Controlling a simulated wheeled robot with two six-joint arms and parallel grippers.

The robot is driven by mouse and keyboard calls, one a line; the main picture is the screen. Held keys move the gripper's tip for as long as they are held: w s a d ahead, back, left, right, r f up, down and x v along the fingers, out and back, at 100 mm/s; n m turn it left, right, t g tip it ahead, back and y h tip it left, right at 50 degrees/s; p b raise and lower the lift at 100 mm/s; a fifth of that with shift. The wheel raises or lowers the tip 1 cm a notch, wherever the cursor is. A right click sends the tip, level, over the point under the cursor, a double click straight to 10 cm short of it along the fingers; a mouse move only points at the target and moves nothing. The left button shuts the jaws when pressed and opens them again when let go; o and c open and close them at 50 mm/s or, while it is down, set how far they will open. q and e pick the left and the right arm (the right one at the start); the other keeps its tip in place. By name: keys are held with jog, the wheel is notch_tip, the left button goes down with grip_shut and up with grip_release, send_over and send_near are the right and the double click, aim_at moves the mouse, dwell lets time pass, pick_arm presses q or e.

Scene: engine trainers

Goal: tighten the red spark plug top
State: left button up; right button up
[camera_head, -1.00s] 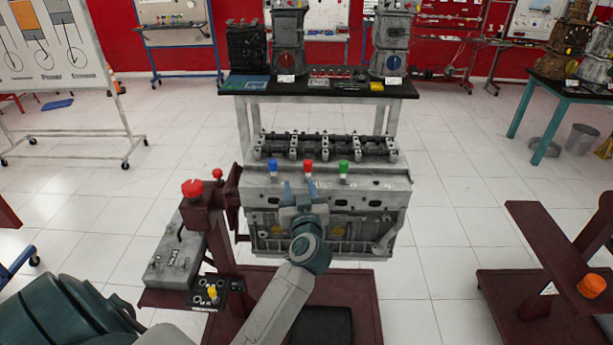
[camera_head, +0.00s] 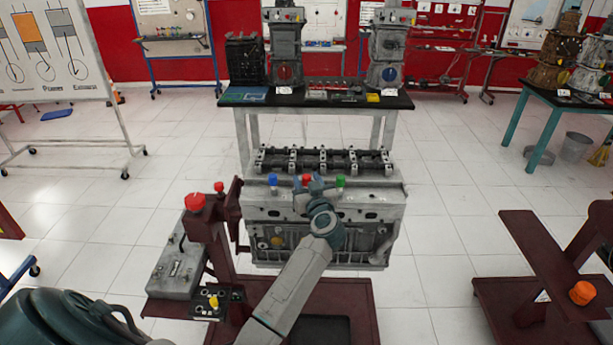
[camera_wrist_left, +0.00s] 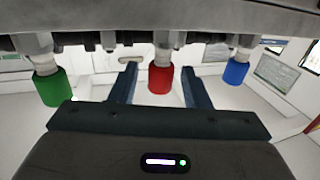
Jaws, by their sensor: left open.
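The red spark plug top (camera_head: 306,178) sits on the front upper edge of the grey engine block (camera_head: 350,203), between a blue top (camera_head: 272,179) and a green top (camera_head: 340,181). My left gripper (camera_head: 309,182) is at the red top and partly covers it. In the left wrist view the red top (camera_wrist_left: 160,78) shows between the two open fingers of my left gripper (camera_wrist_left: 159,78), with a gap on each side. The green top (camera_wrist_left: 53,88) is at the left there and the blue top (camera_wrist_left: 236,71) at the right. My right gripper is out of view.
A maroon stand carries the engine, with a red knob (camera_head: 195,203) and a grey box (camera_head: 178,262) at its left. A black-topped table (camera_head: 320,97) stands behind. Another maroon stand (camera_head: 545,255) is at the right. Open tiled floor lies between.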

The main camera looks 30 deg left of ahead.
pick_arm(q)
jog(key=shift+w+a, duration=0.3)
jog(key=shift+a, duration=0.05)
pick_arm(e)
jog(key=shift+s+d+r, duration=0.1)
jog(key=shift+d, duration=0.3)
pick_arm(q)
grip_shut()
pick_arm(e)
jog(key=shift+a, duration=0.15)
pick_arm(q)
jog(key=shift+t, duration=0.3)
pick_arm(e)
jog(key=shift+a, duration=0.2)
